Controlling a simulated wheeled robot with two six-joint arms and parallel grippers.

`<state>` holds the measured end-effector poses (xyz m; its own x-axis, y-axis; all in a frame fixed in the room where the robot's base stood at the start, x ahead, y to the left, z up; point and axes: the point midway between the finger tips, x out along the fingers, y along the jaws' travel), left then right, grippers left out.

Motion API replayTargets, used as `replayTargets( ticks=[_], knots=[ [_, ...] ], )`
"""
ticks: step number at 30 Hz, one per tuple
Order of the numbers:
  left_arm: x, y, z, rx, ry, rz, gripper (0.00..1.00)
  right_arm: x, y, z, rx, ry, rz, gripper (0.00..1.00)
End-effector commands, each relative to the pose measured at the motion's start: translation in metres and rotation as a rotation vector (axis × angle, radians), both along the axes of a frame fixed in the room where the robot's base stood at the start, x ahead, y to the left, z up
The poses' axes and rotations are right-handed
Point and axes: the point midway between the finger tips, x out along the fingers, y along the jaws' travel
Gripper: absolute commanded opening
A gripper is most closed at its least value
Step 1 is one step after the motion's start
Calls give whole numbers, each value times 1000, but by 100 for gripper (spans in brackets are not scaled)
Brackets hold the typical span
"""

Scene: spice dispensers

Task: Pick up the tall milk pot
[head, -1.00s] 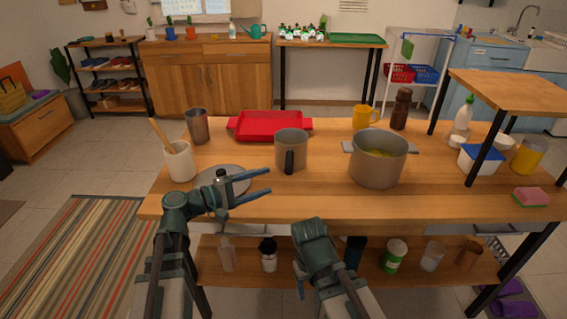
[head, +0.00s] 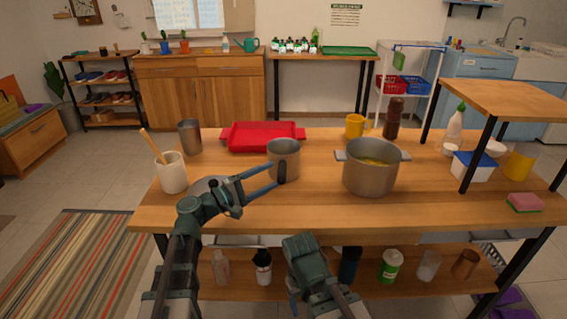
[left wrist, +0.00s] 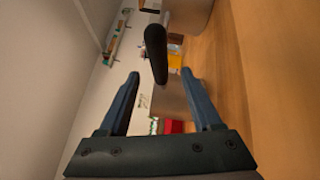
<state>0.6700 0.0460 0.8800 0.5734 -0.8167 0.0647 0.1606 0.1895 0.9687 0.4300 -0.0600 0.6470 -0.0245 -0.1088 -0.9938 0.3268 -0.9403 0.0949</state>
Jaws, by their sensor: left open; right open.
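The tall milk pot (head: 284,155) is a grey metal pot with a dark handle facing me. It stands upright on the table between the red tray and the wide pot. My left gripper (head: 277,175) is open, its fingertips close to the handle side. In the left wrist view the black handle (left wrist: 156,55) shows large, around and beyond the gap between the open fingers (left wrist: 160,73). Contact with the fingers cannot be told. My right gripper (head: 292,288) hangs low in front of the table edge, apart from the pot, with its fingers mostly hidden.
A wide pot (head: 369,180) with yellowish contents stands to the right. The red tray (head: 262,148) lies behind. A metal tumbler (head: 189,140) and white utensil holder (head: 171,177) stand left. A yellow mug (head: 354,126) and brown bottle (head: 393,120) are behind the wide pot.

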Motion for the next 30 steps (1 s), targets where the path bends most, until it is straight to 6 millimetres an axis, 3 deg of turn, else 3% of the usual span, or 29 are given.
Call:
replayTargets(
  ticks=[10, 21, 27, 30],
  knots=[
    [6, -8, 1, 0, 0, 0, 66, 0, 0, 1, 0, 0, 0, 68],
    [32, -45, 4, 0, 0, -1, 66, 0, 0, 4, 0, 0, 0, 68],
    [32, -46, 4, 0, 0, 1, 66, 0, 0, 4, 0, 0, 0, 68],
    [32, -45, 4, 0, 0, 1, 49, 0, 0, 4, 0, 0, 0, 68]
  ],
)
